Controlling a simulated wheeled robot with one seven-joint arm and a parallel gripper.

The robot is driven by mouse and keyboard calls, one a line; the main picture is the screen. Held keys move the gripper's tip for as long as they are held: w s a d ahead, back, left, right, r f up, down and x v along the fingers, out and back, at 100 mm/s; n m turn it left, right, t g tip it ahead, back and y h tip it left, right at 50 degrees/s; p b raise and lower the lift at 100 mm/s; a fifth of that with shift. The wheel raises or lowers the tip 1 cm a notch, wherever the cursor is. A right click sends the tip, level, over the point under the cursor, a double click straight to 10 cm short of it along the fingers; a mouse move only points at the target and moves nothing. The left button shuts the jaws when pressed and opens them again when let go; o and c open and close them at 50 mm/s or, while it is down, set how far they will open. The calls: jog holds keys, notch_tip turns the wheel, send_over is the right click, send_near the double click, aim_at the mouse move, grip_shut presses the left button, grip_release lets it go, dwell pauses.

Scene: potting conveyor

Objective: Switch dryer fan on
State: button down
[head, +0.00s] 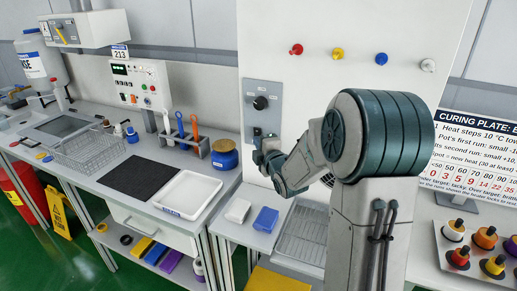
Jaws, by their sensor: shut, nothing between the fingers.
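A grey control panel (277,92) is fixed on the white upright board, with a black round knob (261,102) on it. A small dark switch (257,131) shows at the panel's lower left; its position is too small to tell. My gripper (260,143) is shut and empty, right at the lower part of the panel, just below the switch. I cannot tell whether it touches the switch. A dark round grille (327,180), perhaps the dryer fan, is mostly hidden behind my arm.
Red (296,49), yellow (337,53), blue (381,58) and white knobs sit higher on the board. A tool holder (185,146) and blue jar (224,158) stand left.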

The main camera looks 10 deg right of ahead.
jog(key=shift+s+a+f+b, duration=0.1)
jog(key=shift+s+a+b, duration=0.15)
jog(key=shift+b, duration=0.3)
jog(key=s+f+b, duration=0.1)
jog(key=s+b, duration=0.3)
jog(key=s, duration=0.8)
jog(key=shift+s+b, duration=0.3)
jog(key=shift+b, duration=0.05)
jog(key=shift+a, duration=0.1)
dwell(0.5)
